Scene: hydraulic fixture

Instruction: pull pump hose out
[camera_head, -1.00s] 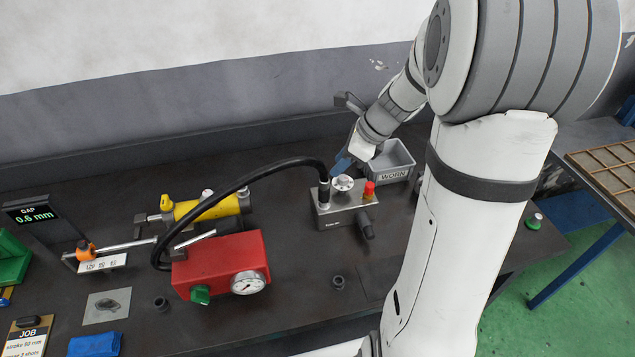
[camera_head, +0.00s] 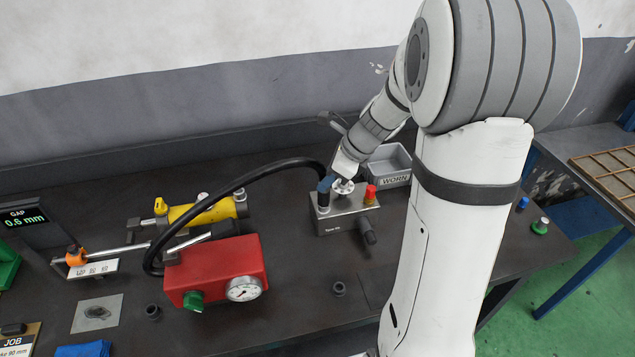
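A thick black pump hose (camera_head: 235,184) arches from the red pump (camera_head: 222,268) with its gauge and green knob to the grey metal block (camera_head: 345,216). Its right end goes down into a dark fitting (camera_head: 323,197) on the block's top left. My gripper (camera_head: 325,184) is at that hose end, with a blue fingertip against or just in front of it. My arm comes down from the upper right. The fingers are small and partly hidden, so I cannot tell whether they are closed on the hose.
A silver knob (camera_head: 343,187) and a red cap (camera_head: 370,193) stand on the block beside the hose end. A grey WORN bin (camera_head: 396,181) stands behind. A yellow cylinder (camera_head: 205,213) lies behind the pump. Small dark rings (camera_head: 339,289) lie on the bench in front.

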